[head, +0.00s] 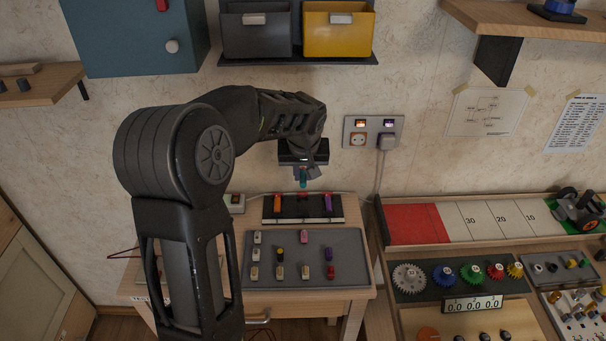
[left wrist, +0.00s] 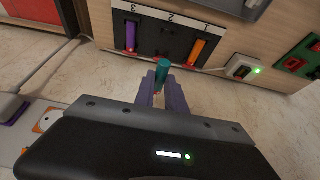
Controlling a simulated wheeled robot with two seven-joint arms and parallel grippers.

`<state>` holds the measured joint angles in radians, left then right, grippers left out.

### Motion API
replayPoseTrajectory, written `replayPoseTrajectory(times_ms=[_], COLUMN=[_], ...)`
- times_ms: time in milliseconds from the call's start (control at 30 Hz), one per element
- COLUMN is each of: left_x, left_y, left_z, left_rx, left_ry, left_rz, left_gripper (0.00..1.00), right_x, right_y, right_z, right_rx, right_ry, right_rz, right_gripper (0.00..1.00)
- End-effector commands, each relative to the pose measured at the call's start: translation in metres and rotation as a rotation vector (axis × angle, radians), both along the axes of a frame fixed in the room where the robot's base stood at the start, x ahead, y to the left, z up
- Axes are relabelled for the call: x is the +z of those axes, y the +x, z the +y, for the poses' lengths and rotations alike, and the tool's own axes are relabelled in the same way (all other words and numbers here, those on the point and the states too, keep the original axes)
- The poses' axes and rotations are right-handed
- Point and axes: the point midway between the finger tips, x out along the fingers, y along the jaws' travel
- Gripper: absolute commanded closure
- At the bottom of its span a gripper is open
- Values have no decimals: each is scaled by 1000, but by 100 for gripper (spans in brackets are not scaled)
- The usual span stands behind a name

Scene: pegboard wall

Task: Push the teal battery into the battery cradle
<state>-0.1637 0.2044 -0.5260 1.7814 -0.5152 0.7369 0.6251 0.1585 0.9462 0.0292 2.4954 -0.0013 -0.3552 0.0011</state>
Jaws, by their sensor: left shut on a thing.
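The teal battery (head: 303,180) is upright between the fingers of my left gripper (head: 303,172), which is shut on it. It also shows in the left wrist view (left wrist: 162,75), sticking out past the purple-grey fingertips (left wrist: 162,92). The black battery cradle (head: 290,218) lies on the small wooden table, below the gripper in the head view. In the left wrist view the cradle (left wrist: 149,45) carries the numbers 3, 2, 1. A purple battery (left wrist: 130,37) lies in slot 3 and an orange one (left wrist: 197,50) in slot 1. The middle slot shows no battery. The teal battery appears apart from the cradle.
A grey tray (head: 292,247) with several small coloured pieces lies in front of the cradle. A small box with a green light (left wrist: 243,68) sits beside it. A wall socket plate (head: 373,132) with a plug and cable is to the right. Grey and yellow bins (head: 338,40) hang above.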

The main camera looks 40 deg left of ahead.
Motion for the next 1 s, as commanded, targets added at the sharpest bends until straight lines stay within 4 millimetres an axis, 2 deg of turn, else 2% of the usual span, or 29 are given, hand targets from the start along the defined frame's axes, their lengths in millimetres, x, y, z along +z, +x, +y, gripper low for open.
replayPoseTrajectory(times_ms=[333, 467, 567, 733, 900, 1000], left_x=[-1, -5, -11, -26, -39, -43], left_y=[1, 5, 10, 16, 10, 5], left_z=[-2, -19, -48, -123, -198, -228], left_rx=[-5, -52, -131, -340, -556, -646], left_ry=[0, -1, -3, -5, -3, -1], left_rz=[0, 1, 4, 8, 5, 2], left_gripper=[100, 100, 100, 100, 100, 100], right_x=[0, 0, 0, 0, 0, 0], right_y=[0, 0, 0, 0, 0, 0], right_z=[0, 0, 0, 0, 0, 0], right_rx=[0, 0, 0, 0, 0, 0], right_ry=[0, 0, 0, 0, 0, 0], right_rz=[0, 0, 0, 0, 0, 0], right_gripper=[64, 64, 64, 64, 64, 64])
